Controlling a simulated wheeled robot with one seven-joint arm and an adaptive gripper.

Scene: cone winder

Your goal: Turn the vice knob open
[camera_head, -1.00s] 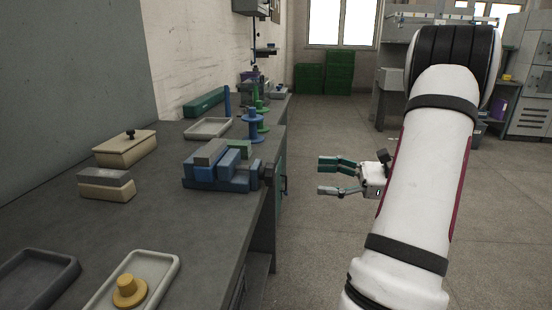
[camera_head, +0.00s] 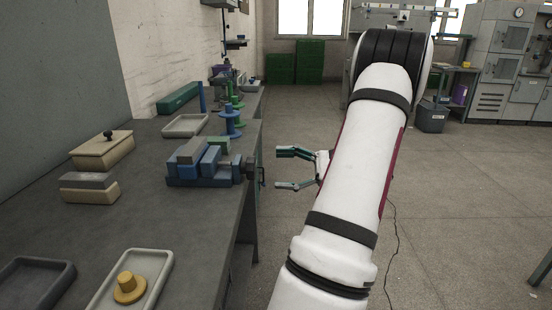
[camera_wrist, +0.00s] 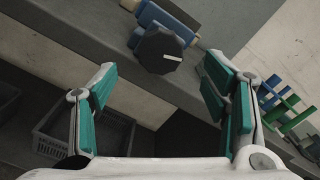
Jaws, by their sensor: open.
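The blue vice (camera_head: 203,168) stands on the bench near its right edge in the head view, with a grey block in its jaws. Its dark knob (camera_head: 251,168) sticks out past the bench edge towards my gripper. In the wrist view the black knob (camera_wrist: 159,50) faces me, with a pale mark on its face, and part of the blue vice (camera_wrist: 163,17) shows behind it. My gripper (camera_head: 277,168) is open and empty to the right of the knob, a short gap away. In the wrist view my gripper (camera_wrist: 160,88) has the knob ahead, between and beyond the teal fingertips.
The bench (camera_head: 165,225) carries a lidded beige box (camera_head: 102,150), a beige-and-grey block (camera_head: 90,187), trays, and a yellow knobbed piece (camera_head: 129,288). Blue and green spools (camera_head: 231,122) stand behind the vice. A grey crate (camera_wrist: 85,135) sits below the bench. The floor at right is open.

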